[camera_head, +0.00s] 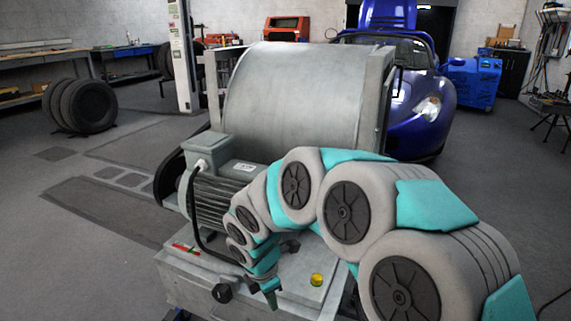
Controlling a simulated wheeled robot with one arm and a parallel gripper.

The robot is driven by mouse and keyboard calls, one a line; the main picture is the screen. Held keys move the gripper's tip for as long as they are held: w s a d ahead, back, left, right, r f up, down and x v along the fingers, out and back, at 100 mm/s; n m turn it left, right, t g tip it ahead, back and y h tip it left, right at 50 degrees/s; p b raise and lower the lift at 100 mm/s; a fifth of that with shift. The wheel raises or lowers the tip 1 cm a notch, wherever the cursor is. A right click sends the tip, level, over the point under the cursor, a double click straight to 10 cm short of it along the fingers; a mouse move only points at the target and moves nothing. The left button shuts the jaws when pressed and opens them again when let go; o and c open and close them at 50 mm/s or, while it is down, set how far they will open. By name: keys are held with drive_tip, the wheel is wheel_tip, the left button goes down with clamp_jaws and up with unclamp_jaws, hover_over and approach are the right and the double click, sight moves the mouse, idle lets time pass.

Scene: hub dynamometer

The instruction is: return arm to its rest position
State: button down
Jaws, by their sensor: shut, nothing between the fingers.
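My arm, grey with teal parts, reaches in from the lower right and bends down over the dynamometer (297,95). My gripper (272,300) points down near the front of the machine's base, above its light grey top plate (195,280). Its teal end is small in the view, and it looks shut with nothing held. A yellow knob (316,280) on the plate stands just right of it. A dark round knob (222,293) is to its left. My arm hides part of the motor (215,195) and the plate.
A blue sports car (420,105) stands behind the dynamometer. A blue cabinet (472,82) is at the right. Stacked tyres (85,105) and a workbench (40,72) are at the left. A lift post (182,60) rises behind.

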drive_tip(key=s+d+r+m+g, duration=0.1)
drive_tip(key=s+d+r+m, duration=0.2)
drive_tip(key=s+d+m, duration=0.35)
drive_tip(key=s+d+r+m+g, duration=0.1)
drive_tip(key=s+d+r+m, duration=0.35)
drive_tip(key=s+d, duration=0.2)
drive_tip(key=s+d+m, duration=0.2)
drive_tip(key=s+m, duration=0.4)
drive_tip(key=s, duration=0.1)
drive_tip(key=s+d+m+g+y, duration=0.1)
drive_tip(key=s+d+m, duration=0.2)
drive_tip(key=s+m, duration=0.4)
drive_tip(key=shift+s+d+r, duration=0.3)
drive_tip(key=shift+s+r, duration=0.05)
drive_tip(key=shift+s, duration=0.1)
